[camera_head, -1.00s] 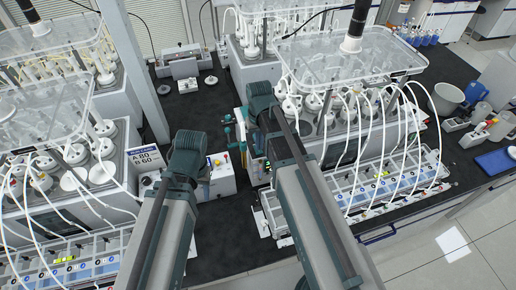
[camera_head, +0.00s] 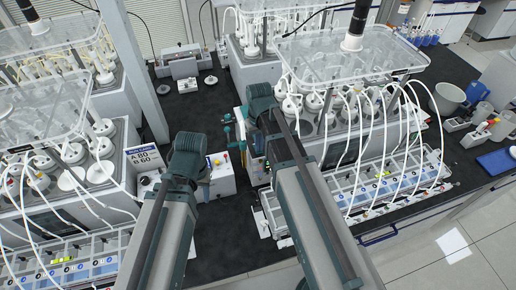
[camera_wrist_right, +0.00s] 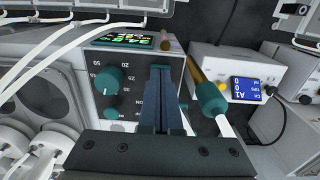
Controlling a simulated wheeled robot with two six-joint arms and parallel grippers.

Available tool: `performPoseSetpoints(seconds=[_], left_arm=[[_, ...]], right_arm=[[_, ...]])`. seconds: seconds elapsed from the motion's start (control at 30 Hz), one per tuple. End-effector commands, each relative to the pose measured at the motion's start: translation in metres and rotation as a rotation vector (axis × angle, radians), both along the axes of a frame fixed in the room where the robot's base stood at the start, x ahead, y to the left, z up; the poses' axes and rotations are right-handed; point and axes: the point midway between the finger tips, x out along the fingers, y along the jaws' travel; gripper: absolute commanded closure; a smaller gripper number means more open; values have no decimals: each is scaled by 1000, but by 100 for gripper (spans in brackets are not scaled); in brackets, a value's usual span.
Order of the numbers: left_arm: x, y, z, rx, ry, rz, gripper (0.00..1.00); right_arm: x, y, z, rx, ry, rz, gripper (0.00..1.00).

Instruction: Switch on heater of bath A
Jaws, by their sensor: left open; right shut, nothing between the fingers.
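In the right wrist view, my right gripper (camera_wrist_right: 162,130) is shut and empty. To the left of the fingers are a large teal dial (camera_wrist_right: 108,80) with a number scale and a smaller teal knob (camera_wrist_right: 111,113). A lit display (camera_wrist_right: 122,39) is above them. Part of the panel, with lettering beside the fingers, is covered, so I cannot tell whether they touch a switch. A sign (camera_head: 145,158) reads A 80, B 60.
A teal-and-gold fitting (camera_wrist_right: 210,98) stands close to the right of my fingers. Beyond it is a white box with a blue screen (camera_wrist_right: 248,90). White tubes loop over the right reactor rack (camera_head: 345,105).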

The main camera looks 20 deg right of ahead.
Motion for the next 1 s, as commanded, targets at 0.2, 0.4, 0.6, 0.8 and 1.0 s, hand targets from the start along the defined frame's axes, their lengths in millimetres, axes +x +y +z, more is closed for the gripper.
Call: performPoseSetpoints(seconds=[0.2, 0.4, 0.6, 0.8, 1.0], left_arm=[[0, 0, -4, 0, 0, 0, 55], [0, 0, -1, 0, -1, 2, 55], [0, 0, 12, 0, 0, 1, 55], [0, 0, 28, 0, 1, 1, 55], [0, 0, 43, 0, 0, 8, 55]], right_arm=[[0, 0, -4, 0, 0, 0, 100], [0, 0, -1, 0, 0, 0, 100], [0, 0, 12, 0, 0, 0, 100], [0, 0, 28, 0, 0, 0, 100], [0, 0, 43, 0, 0, 0, 100]])
